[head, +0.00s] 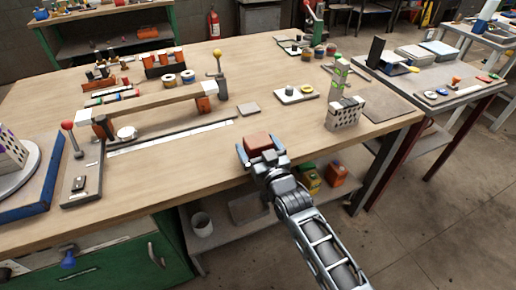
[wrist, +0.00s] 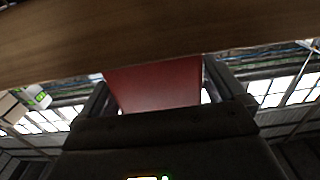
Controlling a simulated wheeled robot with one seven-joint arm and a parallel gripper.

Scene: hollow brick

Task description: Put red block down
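The red block (head: 258,141) is between the two fingers of my gripper (head: 262,154), at the front edge of the wooden workbench (head: 185,159) in the head view. The wrist view shows the red block (wrist: 155,86) filling most of the space between the dark fingers of my gripper (wrist: 155,92), which appear shut on its sides. The block's far end meets the wooden band (wrist: 150,38) across the top of the wrist view. I cannot tell whether the block touches the bench.
A perforated grey hollow brick (head: 345,114) stands right of the block, with a green-marked piece above it. A long wooden bridge-like fixture (head: 150,101) lies to the left. A white-topped round piece (head: 293,92) sits behind. Bare benchtop lies left of and behind my gripper.

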